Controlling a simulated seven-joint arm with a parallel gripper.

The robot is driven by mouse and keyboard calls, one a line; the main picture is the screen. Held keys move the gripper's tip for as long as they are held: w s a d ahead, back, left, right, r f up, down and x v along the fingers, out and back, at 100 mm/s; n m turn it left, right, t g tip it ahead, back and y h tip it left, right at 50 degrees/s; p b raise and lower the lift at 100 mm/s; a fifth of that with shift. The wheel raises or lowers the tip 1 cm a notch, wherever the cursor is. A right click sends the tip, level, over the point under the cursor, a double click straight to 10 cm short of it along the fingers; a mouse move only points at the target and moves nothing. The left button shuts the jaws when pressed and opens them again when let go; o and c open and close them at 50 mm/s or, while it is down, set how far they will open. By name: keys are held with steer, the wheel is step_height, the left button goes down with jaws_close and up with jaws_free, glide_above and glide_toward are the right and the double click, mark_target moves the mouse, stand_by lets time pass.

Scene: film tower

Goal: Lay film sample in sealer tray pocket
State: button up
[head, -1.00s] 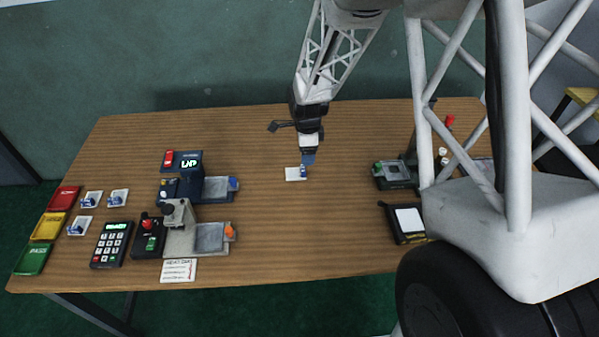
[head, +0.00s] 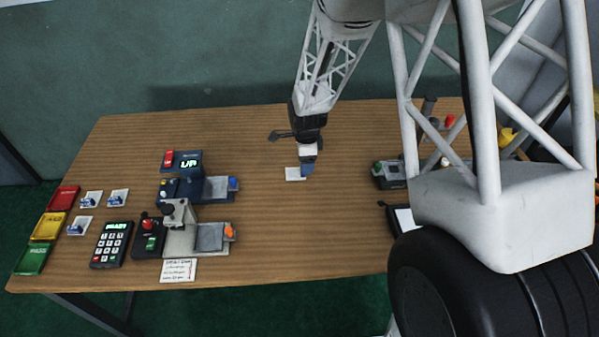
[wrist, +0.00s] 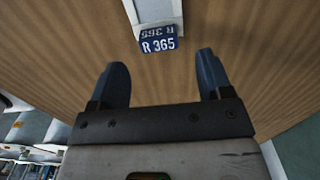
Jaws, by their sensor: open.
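A small white holder (head: 294,174) lies on the table's middle, with a blue tag (wrist: 158,44) reading R 365 at its edge in the wrist view. The white holder (wrist: 155,10) is cut off at the top there. Whether the film sample is in it is hidden. My gripper (head: 307,172) is low beside the holder. In the wrist view my gripper (wrist: 162,65) is open, with its two blue fingers apart and bare table between them; the tag is just beyond the tips. Which device is the sealer is unclear; a grey-plated device (head: 392,174) stands at the right.
At left stand a blue device with a plate (head: 217,188), a grey device with a plate (head: 210,237) and a keypad (head: 111,245). Red, yellow and green trays (head: 47,226) line the left edge. Several tagged white holders (head: 92,199) lie near them. The table's middle is mostly clear.

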steer(key=shift+f, duration=2)
steer(key=c, duration=1.1)
steer(key=shift+o, duration=0.2)
steer(key=shift+r, duration=0.25)
steer(key=shift+r, duration=0.9)
steer(key=shift+s+r, duration=0.4)
steer(key=shift+r, duration=0.3)
steer(key=s, duration=0.5)
steer(key=s+d+r, duration=0.1)
steer(key=s, duration=0.4)
steer(key=s+d, duration=0.1)
steer(key=s, duration=0.4)
steer(key=shift+d+r, duration=0.1)
steer(key=shift+r, duration=0.1)
